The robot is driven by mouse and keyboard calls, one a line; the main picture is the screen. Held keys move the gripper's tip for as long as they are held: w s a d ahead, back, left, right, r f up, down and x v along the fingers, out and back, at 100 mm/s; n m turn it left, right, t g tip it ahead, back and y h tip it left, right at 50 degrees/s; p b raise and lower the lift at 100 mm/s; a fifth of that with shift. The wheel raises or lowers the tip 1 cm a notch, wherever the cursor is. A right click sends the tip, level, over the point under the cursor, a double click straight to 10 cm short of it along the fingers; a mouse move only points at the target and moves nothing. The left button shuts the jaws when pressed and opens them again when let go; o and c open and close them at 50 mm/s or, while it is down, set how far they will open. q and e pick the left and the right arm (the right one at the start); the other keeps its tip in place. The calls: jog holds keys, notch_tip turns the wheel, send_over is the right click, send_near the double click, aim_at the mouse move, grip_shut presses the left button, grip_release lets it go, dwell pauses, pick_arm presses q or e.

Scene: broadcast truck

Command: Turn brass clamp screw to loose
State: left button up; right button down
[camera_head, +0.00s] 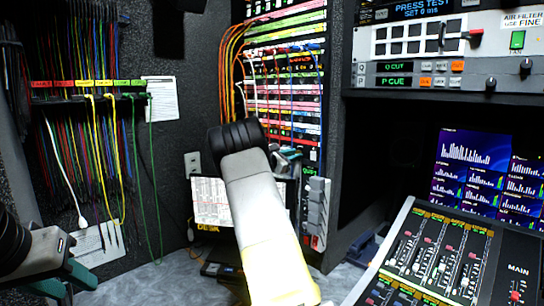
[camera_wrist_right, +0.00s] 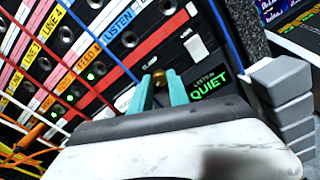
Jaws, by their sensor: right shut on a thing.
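The brass clamp screw (camera_wrist_right: 159,75) shows as a small brass knob on the rack's front in the right wrist view. My right gripper (camera_wrist_right: 159,86) has its two teal fingers on either side of it and is shut on it; the fingers and gripper body hide most of its shape. In the head view my right gripper (camera_head: 288,156) is mostly hidden behind my own right arm, close to the rack, and the screw cannot be seen there. My left gripper (camera_head: 68,284) is at the lower left edge, partly cut off, away from the rack; its opening is unclear.
The patch rack (camera_head: 283,88) carries several coloured cables, some crossing near my right gripper. A lit green QUIET sign (camera_wrist_right: 209,84) and grey stacked blocks (camera_wrist_right: 285,98) sit right of the screw. A mixing desk (camera_head: 440,255) fills the lower right.

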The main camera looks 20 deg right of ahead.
jog(key=shift+f+m, duration=0.1)
jog(key=shift+m, duration=8.9)
jog(key=c, duration=1.3)
grip_release()
jog(key=shift+o, duration=0.2)
jog(key=shift+a, duration=0.1)
jog(key=v, duration=0.7)
jog(key=shift+a, duration=0.3)
